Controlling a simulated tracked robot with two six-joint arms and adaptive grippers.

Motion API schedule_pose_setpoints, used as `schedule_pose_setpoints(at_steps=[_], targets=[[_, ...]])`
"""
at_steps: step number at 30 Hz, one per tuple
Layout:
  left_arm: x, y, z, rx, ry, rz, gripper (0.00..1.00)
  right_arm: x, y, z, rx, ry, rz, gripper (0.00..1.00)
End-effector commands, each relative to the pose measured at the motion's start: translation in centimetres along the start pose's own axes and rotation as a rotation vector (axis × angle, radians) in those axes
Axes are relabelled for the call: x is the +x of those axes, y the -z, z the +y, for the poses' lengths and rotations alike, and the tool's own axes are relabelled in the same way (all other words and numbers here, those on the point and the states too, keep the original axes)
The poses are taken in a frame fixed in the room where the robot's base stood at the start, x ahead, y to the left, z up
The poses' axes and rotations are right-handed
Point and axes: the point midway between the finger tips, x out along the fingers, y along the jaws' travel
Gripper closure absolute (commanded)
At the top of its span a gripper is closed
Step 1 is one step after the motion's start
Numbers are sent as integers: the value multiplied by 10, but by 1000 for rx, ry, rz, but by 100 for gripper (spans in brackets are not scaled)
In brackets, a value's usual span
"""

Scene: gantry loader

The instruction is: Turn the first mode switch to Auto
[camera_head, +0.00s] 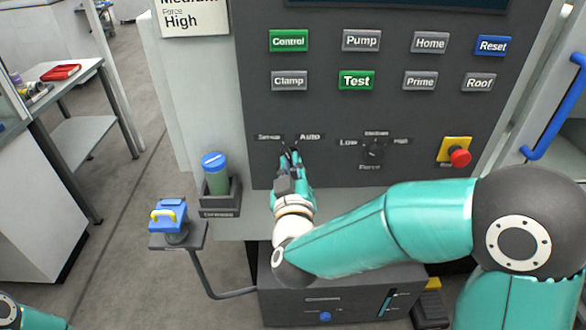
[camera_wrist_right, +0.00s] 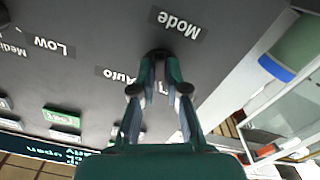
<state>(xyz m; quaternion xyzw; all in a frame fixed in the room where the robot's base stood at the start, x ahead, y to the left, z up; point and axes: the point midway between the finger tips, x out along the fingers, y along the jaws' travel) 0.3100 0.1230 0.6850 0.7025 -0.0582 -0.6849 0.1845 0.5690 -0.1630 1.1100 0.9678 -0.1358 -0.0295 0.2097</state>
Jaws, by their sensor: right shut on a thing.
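The mode switch (camera_head: 289,145) is a small dark knob on the grey control panel (camera_head: 220,100), just below the "Setup" (camera_head: 269,137) and "Auto" (camera_head: 310,136) labels. My right gripper (camera_head: 291,153) reaches up to it, with its fingers closed on the knob and covering most of it. In the right wrist view, upside down, the fingertips (camera_wrist_right: 160,58) meet at the knob between the "Auto" (camera_wrist_right: 115,75) and "Mode" (camera_wrist_right: 180,22) labels. Which way the knob points is hidden. My left gripper is out of view; only a bit of teal arm shows at bottom left.
A force knob (camera_head: 373,149) sits to the right, then a red emergency button (camera_head: 460,157). Green and grey buttons (camera_head: 357,80) are above. A green container with a blue lid (camera_head: 214,172) and a blue device with a yellow handle (camera_head: 168,215) stand left.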

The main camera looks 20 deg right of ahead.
Motion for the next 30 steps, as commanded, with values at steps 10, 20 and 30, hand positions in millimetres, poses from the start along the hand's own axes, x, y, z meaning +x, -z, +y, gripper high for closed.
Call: schedule_pose_setpoints(at_steps=[10, 20, 30], targets=[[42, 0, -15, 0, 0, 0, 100, -1, -6, -5, 272, 2, 2, 100], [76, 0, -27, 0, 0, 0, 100, 0, -5, -6, 584, 4, -1, 100], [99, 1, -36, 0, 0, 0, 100, 0, -3, -6, 842, 3, -3, 100]])
